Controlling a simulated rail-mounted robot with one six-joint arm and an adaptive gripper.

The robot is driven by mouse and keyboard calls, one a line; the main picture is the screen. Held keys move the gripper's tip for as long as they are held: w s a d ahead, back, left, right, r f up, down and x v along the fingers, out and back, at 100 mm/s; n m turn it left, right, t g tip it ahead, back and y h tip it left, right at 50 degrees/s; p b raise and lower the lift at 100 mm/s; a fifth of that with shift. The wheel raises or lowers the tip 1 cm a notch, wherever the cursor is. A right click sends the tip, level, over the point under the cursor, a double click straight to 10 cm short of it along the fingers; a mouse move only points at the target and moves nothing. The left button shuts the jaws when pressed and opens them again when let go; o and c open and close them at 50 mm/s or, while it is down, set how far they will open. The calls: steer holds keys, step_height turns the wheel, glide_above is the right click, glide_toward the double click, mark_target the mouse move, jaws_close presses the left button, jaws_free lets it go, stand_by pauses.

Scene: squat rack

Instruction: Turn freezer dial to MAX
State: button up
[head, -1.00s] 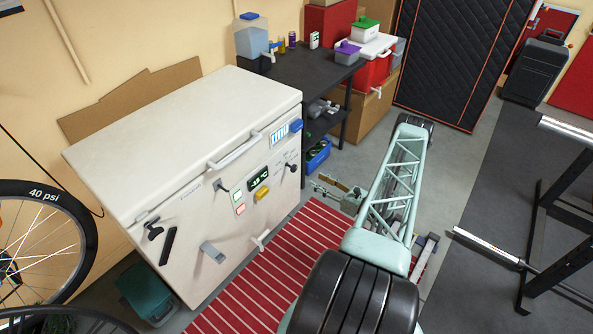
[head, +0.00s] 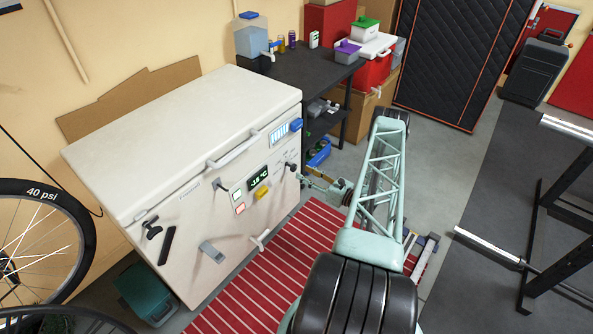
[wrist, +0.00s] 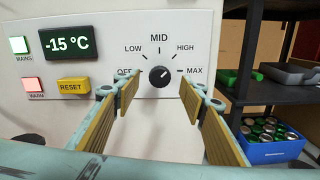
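The freezer dial (wrist: 159,76) is a small round black knob on the white front panel, ringed by the labels OFF, LOW, MID, HIGH and MAX. Its light pointer mark seems to point up and right, near HIGH; the exact setting is hard to read. The MAX label (wrist: 195,71) is at its right. In the head view the dial (head: 290,167) is a dark knob near the freezer's right front edge. My gripper (wrist: 160,92) is open and faces the panel, its two tan-padded fingers left and right of the dial in the picture. I see no contact with the dial.
The white chest freezer (head: 180,135) has a lid handle (head: 234,149). Left of the dial are the yellow RESET button (wrist: 73,86) and a green display (wrist: 67,42) reading -15 °C. A dark shelf (wrist: 258,98) with a blue can crate (wrist: 270,152) stands at right.

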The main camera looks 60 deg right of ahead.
mark_target(295, 168)
steer(key=shift+w+d+b, duration=0.2)
steer(key=shift+w+b, duration=0.15)
steer(key=shift+w, duration=2.45)
steer(key=shift+c, duration=0.4)
steer(key=c, duration=0.8)
